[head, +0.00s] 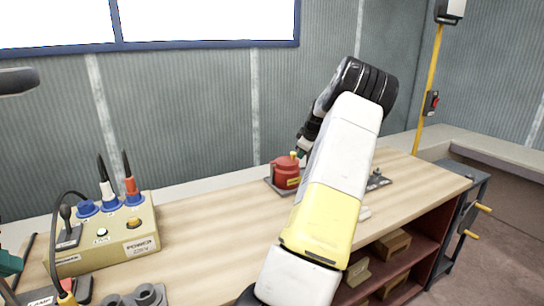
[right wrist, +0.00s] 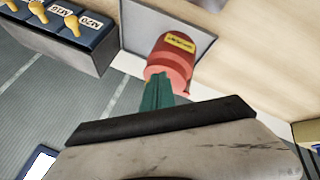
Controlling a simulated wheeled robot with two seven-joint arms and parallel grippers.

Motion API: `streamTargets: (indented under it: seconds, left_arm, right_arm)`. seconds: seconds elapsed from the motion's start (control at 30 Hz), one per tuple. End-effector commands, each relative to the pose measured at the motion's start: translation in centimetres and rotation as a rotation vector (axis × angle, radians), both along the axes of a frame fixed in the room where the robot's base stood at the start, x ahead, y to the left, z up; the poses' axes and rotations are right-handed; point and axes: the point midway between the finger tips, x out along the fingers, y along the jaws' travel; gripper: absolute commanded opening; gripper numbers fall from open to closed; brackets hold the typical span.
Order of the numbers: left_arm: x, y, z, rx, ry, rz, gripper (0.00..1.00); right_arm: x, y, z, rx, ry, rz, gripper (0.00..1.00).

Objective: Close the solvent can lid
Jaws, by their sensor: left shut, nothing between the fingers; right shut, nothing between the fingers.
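The red solvent can (head: 286,174) stands on a grey tray at the back of the bench, with a small yellow part on top. In the right wrist view the can (right wrist: 172,52) shows its yellow label, and a lighter red top faces my fingers. I cannot tell how far the lid is open. My right gripper (head: 302,153) is shut and empty, close beside the can's top. Its green fingertips (right wrist: 156,88) overlap the top's edge in the wrist view; contact is unclear. My left gripper (head: 9,264) is shut and empty at the left edge, mostly out of view.
A beige power box (head: 105,245) with blue sockets and upright plugs stands at the left of the bench (head: 215,225). A grey bracket (head: 377,180) lies right of my right arm. Shelves with boxes (head: 393,243) are below. The bench middle is clear.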

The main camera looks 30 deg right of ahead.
Motion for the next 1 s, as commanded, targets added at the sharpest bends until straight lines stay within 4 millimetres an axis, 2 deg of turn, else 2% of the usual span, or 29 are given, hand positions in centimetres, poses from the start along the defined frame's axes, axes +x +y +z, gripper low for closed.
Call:
streamTargets:
  seconds: [0.6, 0.9, 1.0]
  left_arm:
    - [0.0, 0.0, 0.0, 0.000, 0.002, 0.000, 0.00]
    - [0.0, 0.0, 0.0, 0.000, 0.002, 0.000, 0.00]
    - [0.0, 0.0, 0.0, 0.000, 0.002, 0.000, 0.00]
  right_arm:
    - [-4.6, -0.7, 6.5, 0.003, 0.002, 0.002, 0.00]
    - [-4.9, -0.6, 7.0, 0.005, 0.003, 0.005, 0.00]
    - [-4.3, 1.0, 7.6, 0.009, 0.007, 0.012, 0.00]
